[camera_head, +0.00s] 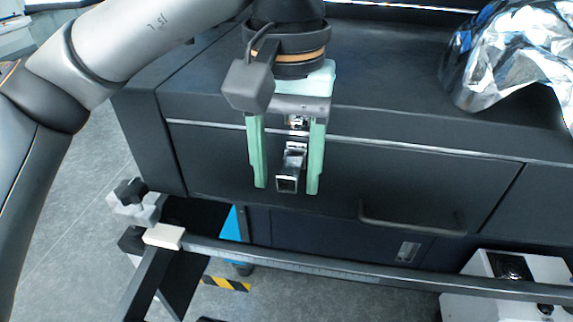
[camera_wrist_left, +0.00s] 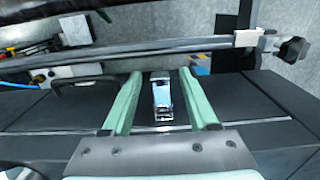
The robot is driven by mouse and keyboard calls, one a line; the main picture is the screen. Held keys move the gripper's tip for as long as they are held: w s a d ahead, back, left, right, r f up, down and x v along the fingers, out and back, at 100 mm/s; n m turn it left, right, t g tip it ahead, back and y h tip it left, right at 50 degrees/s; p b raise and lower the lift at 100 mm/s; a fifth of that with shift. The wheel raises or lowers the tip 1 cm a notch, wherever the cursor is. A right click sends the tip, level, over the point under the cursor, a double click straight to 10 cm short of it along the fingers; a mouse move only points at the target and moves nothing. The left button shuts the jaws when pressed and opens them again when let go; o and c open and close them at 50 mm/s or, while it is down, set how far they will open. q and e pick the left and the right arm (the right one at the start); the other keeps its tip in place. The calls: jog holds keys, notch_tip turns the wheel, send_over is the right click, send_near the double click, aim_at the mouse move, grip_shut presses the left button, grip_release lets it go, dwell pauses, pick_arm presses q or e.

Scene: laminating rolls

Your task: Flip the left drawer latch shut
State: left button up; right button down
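The left drawer latch (camera_head: 290,168) is a small silver metal clasp on the front of the dark drawer (camera_head: 380,180). Its lower part sticks out from the drawer face. My left gripper (camera_head: 287,189) comes down from above with its two green fingers apart, one on each side of the latch. In the left wrist view, the latch (camera_wrist_left: 162,97) sits between the open fingers (camera_wrist_left: 160,100), with gaps on both sides. I cannot tell whether anything touches it. My right gripper is in neither view.
A dark handle (camera_head: 412,222) sticks out of the drawer right of the latch. A metal rail (camera_head: 350,268) with a clamp knob (camera_head: 130,192) runs below the drawer front. Crumpled silver foil (camera_head: 515,55) lies on the machine top at right. A white device (camera_head: 505,285) stands lower right.

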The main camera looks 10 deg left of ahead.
pick_arm(q)
grip_shut()
dwell(0.3)
jog(key=shift+f, duration=0.1)
